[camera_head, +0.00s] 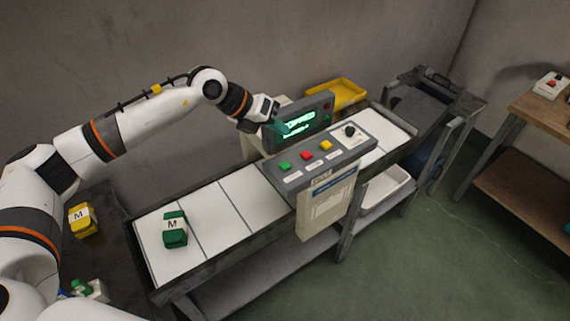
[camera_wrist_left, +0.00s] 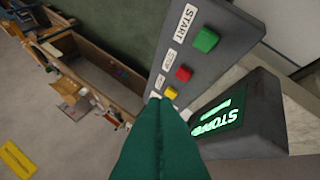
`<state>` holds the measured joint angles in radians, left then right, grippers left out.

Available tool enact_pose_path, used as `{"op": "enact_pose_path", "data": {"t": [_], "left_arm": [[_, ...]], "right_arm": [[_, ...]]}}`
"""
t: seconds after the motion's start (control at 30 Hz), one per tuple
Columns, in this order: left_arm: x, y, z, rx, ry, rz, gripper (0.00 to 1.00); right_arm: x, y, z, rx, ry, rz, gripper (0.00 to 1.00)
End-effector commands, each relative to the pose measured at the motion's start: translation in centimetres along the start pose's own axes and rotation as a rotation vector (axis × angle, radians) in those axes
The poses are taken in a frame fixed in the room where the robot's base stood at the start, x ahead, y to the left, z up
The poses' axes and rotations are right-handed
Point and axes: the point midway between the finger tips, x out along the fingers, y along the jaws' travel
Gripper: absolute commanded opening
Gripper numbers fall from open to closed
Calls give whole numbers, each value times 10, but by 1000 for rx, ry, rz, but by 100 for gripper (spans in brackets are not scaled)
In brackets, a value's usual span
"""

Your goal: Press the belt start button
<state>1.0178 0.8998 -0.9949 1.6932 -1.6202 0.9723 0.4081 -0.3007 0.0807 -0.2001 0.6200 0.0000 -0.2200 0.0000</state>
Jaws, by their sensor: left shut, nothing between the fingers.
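The green start button (camera_head: 285,167) is at the left end of the grey control panel (camera_head: 330,162) over the belt (camera_head: 222,208). In the left wrist view, the green button (camera_wrist_left: 206,40) sits by a START label at the panel's upper end. My left gripper (camera_head: 282,128) is shut and empty, in front of the green-lit display, above and behind the buttons. In the left wrist view, its dark green fingers (camera_wrist_left: 157,100) point toward the yellow-button end of the panel, apart from the green button. My right gripper is not in view.
Red (camera_head: 306,156) and yellow (camera_head: 326,145) buttons and a black knob (camera_head: 350,130) share the panel. The display (camera_head: 300,121) stands close behind. A green item marked M (camera_head: 174,230) lies on the belt. A yellow item marked M (camera_head: 83,219) lies at left.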

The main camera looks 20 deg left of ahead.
Motion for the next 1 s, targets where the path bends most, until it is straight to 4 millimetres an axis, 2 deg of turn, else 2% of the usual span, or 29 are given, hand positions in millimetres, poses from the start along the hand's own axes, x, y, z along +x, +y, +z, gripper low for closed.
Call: {"op": "enact_pose_path", "data": {"t": [0.27,0.7,1.0], "left_arm": [[15,-10,11,0,-1,1,0],[57,-41,41,0,0,1,0],[61,-44,44,0,1,2,0]], "right_arm": [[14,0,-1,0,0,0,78],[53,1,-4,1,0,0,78],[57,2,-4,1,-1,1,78]]}}
